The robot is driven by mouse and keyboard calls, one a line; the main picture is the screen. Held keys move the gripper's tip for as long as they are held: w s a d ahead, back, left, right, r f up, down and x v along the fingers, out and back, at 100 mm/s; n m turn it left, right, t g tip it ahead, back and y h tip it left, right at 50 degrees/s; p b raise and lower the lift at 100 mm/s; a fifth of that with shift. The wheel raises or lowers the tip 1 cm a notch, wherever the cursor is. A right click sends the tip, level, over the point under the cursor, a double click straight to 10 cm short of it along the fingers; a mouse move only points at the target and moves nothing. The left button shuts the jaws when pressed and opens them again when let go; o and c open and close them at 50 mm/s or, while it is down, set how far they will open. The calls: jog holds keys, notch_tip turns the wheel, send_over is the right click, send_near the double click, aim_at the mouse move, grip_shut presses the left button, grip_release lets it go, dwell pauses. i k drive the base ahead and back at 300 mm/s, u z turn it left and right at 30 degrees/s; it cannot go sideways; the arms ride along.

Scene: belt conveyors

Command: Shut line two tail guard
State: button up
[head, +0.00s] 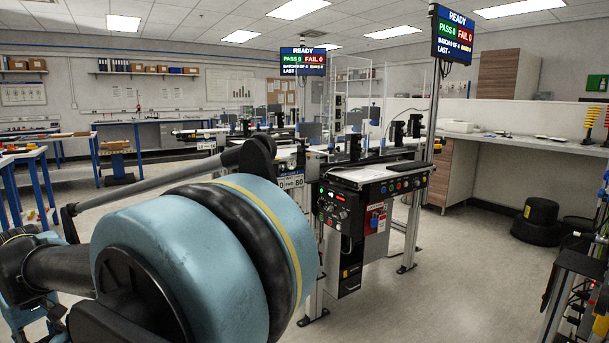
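Two belt conveyor lines stand in the middle of the head view. The nearer conveyor (372,172) has a control panel (405,186) with a row of coloured buttons on its end and a black control box (340,206) below. Another conveyor (205,131) runs behind it to the left. I cannot pick out the tail guard or read which line is line two; small parts on the belts are too far off to tell. My blue and black arm link fills the lower left and hides part of the near conveyor. My gripper is not in view.
Two status screens reading READY hang over the lines, one nearer (455,36) and one farther (303,61). A counter (540,143) runs along the right, with black round items (537,221) on the floor. Floor (440,290) is clear at front right, left of a dark frame (572,285).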

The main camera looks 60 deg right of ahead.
aim_at(276, 162)
jog(key=u, duration=0.05)
jog(key=k, duration=1.9)
jog(key=z, duration=1.45)
jog(key=i, duration=1)
